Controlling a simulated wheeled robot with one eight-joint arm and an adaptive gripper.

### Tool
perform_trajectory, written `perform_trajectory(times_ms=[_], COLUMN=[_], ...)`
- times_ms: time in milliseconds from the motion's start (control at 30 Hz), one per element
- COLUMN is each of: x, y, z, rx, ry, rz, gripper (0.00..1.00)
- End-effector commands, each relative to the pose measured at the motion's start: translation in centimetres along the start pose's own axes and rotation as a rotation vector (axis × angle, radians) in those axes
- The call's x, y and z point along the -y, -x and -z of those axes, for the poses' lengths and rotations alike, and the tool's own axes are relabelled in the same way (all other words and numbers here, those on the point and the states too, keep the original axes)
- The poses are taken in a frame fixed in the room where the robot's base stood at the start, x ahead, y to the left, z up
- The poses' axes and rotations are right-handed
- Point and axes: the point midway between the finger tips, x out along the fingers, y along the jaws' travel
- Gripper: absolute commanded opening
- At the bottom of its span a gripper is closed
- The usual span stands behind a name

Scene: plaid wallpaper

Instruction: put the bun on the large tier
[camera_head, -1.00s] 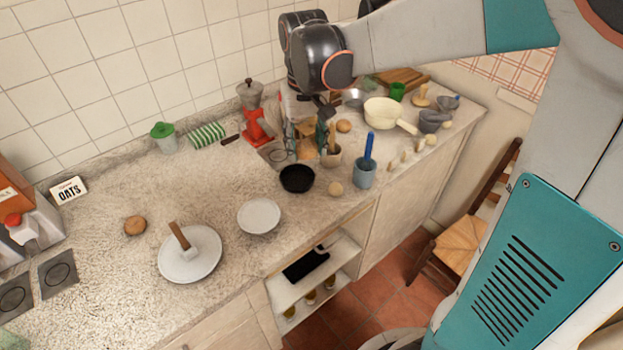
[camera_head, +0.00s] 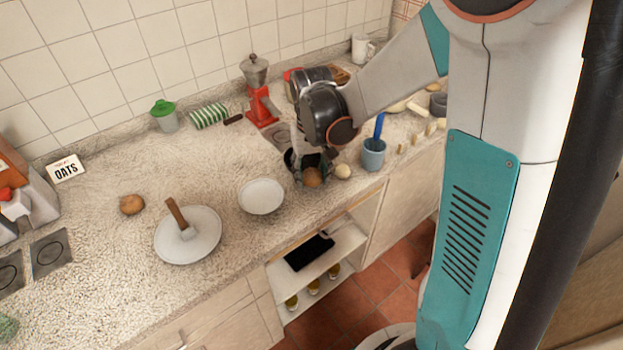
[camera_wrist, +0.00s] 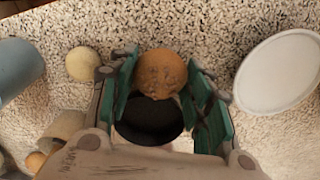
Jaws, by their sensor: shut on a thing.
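A round brown bun (camera_head: 312,177) is held between the fingers of my gripper (camera_head: 306,166). In the wrist view the bun (camera_wrist: 161,72) sits at the tips of the green finger pads (camera_wrist: 160,82). My gripper is over the counter, beside and above a black bowl (camera_wrist: 148,122). A large white round plate with an upright wooden handle (camera_head: 176,250), which looks like the large tier, lies to the left. A smaller white plate (camera_head: 261,196) lies between it and my gripper, and shows at the right in the wrist view (camera_wrist: 280,72).
A pale ball (camera_head: 343,171) and a blue-grey cup (camera_head: 373,155) stand right of my gripper. Another brown round item (camera_head: 132,204) lies behind the handled plate. Counter around the plates is mostly clear.

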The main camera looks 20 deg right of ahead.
Motion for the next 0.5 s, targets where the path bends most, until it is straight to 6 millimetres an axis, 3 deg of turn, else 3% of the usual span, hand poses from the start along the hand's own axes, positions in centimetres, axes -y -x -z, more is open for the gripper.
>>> perform_trajectory(times_ms=[100, 500], x=[0.0, 0.0], y=[-1.8, -2.2], z=[0.0, 0.0], rx=[0.000, 0.000], ry=[0.000, 0.000], rz=[0.000, 0.000], gripper=[0.22, 0.22])
